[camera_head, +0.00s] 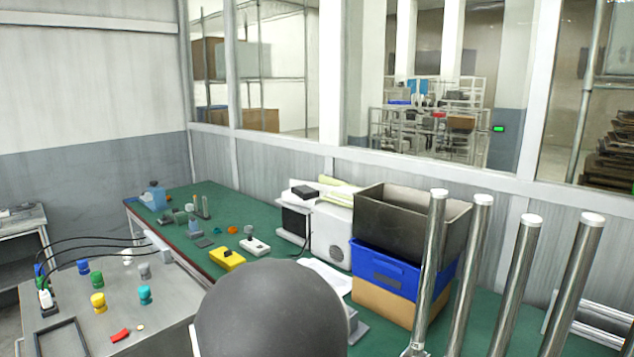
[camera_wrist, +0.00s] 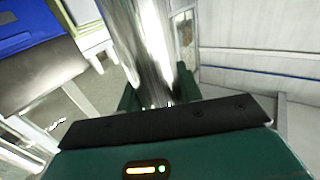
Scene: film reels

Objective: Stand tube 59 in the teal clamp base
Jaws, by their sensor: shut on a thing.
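In the wrist view, my gripper (camera_wrist: 158,95) is shut on a shiny metal tube (camera_wrist: 150,45), which runs up between its dark green fingers. No number can be read on it. In the head view, several chrome tubes with white caps stand at the right; the leftmost tube (camera_head: 430,270) leans slightly in front of the crates. I cannot tell which of them is the held one or which is tube 59. The teal clamp base (camera_head: 145,295) sits on the grey metal table at the left, far from these tubes. My gripper is not clear in the head view.
Yellow (camera_head: 97,302), green (camera_head: 97,279), blue (camera_head: 83,267) and grey (camera_head: 145,271) bases stand around the teal one, with a red piece (camera_head: 120,335) in front. Black cables cross the table's back. Stacked crates (camera_head: 390,280) and a white machine (camera_head: 333,235) occupy the green bench.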

